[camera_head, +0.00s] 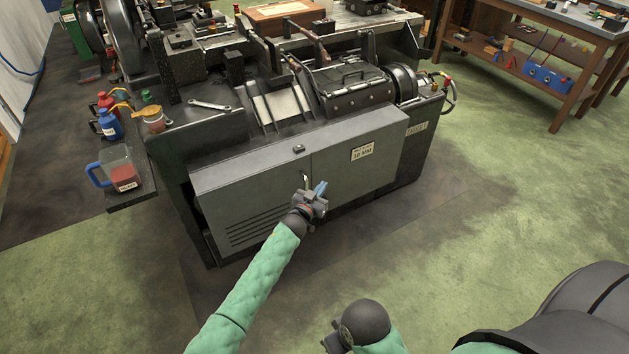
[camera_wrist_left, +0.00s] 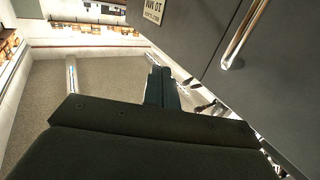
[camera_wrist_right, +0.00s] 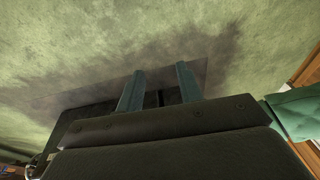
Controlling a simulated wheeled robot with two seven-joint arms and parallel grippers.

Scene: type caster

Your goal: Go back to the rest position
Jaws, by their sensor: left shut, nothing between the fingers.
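My left gripper (camera_head: 321,187) is in front of the grey cabinet doors (camera_head: 350,165) of the caster machine. It is close to the metal door handle (camera_head: 305,180). In the left wrist view its fingers (camera_wrist_left: 160,85) are together with nothing between them. The handle (camera_wrist_left: 243,35) shows to their right, apart from them. My right gripper (camera_wrist_right: 158,88) has its two fingers apart and empty, with bare floor beyond them. In the head view the right arm is low, near the bottom edge, and its fingers do not show clearly.
The black machine (camera_head: 280,100) fills the middle. A side shelf at left holds a jug (camera_head: 118,168) and several bottles (camera_head: 108,123). A wooden workbench (camera_head: 540,60) stands at the upper right. The green floor (camera_head: 500,180) between is clear.

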